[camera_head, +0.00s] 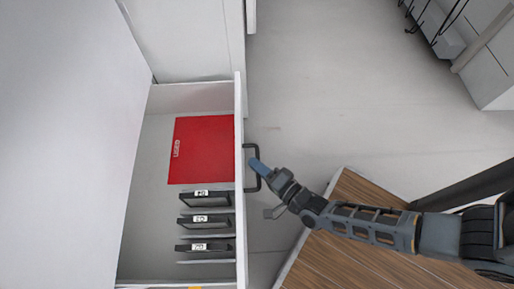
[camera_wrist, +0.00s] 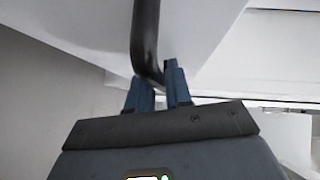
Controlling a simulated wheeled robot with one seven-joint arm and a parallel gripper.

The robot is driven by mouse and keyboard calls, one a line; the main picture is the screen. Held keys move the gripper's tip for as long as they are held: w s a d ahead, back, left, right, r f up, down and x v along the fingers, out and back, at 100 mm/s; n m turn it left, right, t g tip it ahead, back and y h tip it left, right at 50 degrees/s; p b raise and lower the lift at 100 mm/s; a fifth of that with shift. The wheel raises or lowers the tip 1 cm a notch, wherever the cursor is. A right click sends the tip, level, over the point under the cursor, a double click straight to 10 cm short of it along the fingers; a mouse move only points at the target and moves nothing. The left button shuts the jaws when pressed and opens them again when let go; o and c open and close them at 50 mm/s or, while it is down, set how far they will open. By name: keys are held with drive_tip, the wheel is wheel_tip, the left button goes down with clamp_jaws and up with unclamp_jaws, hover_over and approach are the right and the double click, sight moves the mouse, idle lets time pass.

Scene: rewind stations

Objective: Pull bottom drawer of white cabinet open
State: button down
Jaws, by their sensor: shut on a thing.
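The white cabinet (camera_head: 60,130) stands on the left in the head view. Its drawer (camera_head: 150,235) is pulled well out, with its inside showing from above. A dark bar handle (camera_head: 250,150) sits on the drawer's front panel (camera_head: 239,120). My gripper (camera_head: 257,166) is at this handle, its blue fingers shut on it. In the wrist view the dark handle (camera_wrist: 146,40) runs down between the two blue fingertips (camera_wrist: 158,85).
Inside the drawer lie a red sheet marked USED (camera_head: 202,150) and several black labelled items (camera_head: 206,220) in a column. A wood-topped surface (camera_head: 370,240) lies below my arm. Grey floor (camera_head: 330,90) is clear to the right of the drawer. Another white unit (camera_head: 490,60) stands at upper right.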

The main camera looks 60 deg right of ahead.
drive_tip(key=c, duration=1.2)
unclamp_jaws()
drive_tip(key=shift+o, duration=0.2)
drive_tip(key=p+v, duration=0.1)
drive_tip(key=v, duration=0.7)
drive_tip(key=shift+p, duration=0.35)
